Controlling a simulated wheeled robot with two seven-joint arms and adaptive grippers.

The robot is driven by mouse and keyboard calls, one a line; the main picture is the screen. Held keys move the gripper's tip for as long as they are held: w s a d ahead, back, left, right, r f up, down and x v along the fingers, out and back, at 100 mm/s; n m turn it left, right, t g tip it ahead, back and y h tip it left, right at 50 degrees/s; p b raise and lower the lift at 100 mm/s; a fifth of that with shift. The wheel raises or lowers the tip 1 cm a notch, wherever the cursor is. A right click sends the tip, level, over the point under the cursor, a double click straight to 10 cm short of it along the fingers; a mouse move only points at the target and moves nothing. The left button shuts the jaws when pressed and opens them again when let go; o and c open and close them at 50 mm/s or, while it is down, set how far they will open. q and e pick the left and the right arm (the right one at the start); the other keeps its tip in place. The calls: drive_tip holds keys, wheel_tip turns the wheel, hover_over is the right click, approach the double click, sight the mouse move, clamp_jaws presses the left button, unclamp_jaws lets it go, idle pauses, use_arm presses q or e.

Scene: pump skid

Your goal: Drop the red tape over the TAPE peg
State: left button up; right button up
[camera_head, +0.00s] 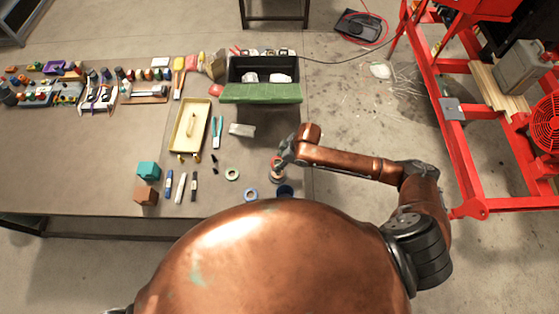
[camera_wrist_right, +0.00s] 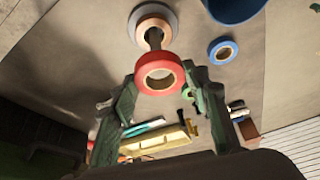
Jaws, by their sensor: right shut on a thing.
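My right gripper (camera_head: 282,160) is over the near right part of the table, its fingers pointing down. In the right wrist view its fingers (camera_wrist_right: 160,82) are closed on the red tape (camera_wrist_right: 160,58), a red roll with a pale core. Beyond the tape stands a dark peg (camera_wrist_right: 154,39), with a copper-coloured roll (camera_wrist_right: 141,23) around its foot on a grey round base (camera_wrist_right: 171,20). The red tape overlaps the peg's end in this view; I cannot tell its height above it. The TAPE label is not readable. My left gripper is not in view.
A blue roll (camera_wrist_right: 223,50) and a dark blue cup (camera_head: 285,191) are close to the peg. A yellow tray (camera_head: 207,105) and a black bin (camera_head: 238,72) stand farther back. The table's right edge is near.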

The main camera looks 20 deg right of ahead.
drive_tip(key=shift+f, duration=0.4)
idle(0.6)
drive_tip(key=o, duration=1.1)
drive_tip(key=v, duration=1.2)
